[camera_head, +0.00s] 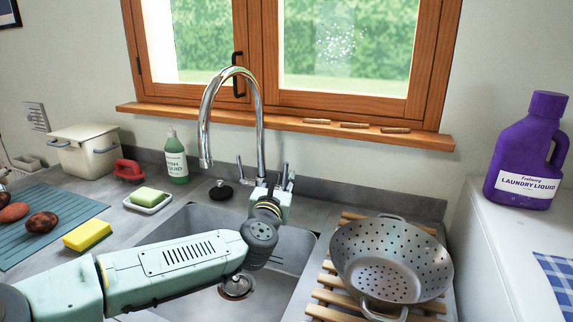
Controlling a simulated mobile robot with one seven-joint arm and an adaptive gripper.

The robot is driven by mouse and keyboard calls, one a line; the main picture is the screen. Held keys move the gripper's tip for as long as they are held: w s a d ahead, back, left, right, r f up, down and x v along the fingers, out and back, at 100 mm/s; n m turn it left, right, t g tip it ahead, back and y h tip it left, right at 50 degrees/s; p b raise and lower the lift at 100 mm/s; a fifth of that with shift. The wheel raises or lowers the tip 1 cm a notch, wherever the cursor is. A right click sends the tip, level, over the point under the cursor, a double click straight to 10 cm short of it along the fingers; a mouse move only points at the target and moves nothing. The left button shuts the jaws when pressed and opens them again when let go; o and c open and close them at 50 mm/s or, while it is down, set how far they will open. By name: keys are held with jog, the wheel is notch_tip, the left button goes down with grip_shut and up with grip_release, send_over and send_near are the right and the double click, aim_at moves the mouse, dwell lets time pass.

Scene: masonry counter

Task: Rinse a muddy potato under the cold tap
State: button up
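A brown potato with dark mud patches (42,222) lies on the blue-grey ribbed mat (75,213) at the left. A redder potato (13,212) lies beside it, and another dark item is cut off at the left edge. The chrome tap (258,110) arches over the grey sink (190,222), its spout at the left. No water stream shows. My arm reaches across the sink from the lower left. My gripper (281,181) is at the tap's base, by the right-hand handle. Its fingers are small and partly hidden by my wrist; I cannot tell whether they touch or grip the handle.
A colander (391,260) sits on a wooden slatted rack (327,294) right of the sink. Left of it are a yellow sponge (87,235), a soap dish (148,207) with another sponge, dish liquid (176,157), a red brush (128,171) and a black plug (221,191).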

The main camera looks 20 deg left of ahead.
aim_at(285, 170)
jog(key=w, duration=0.2)
jog(key=w+a+p, duration=0.1)
jog(key=w, duration=0.2)
jog(key=w+p, duration=0.1)
jog(key=w, duration=0.1)
jog(key=shift+w+a, duration=0.15)
jog(key=shift+w, duration=0.25)
jog(key=shift+c, duration=0.2)
grip_shut()
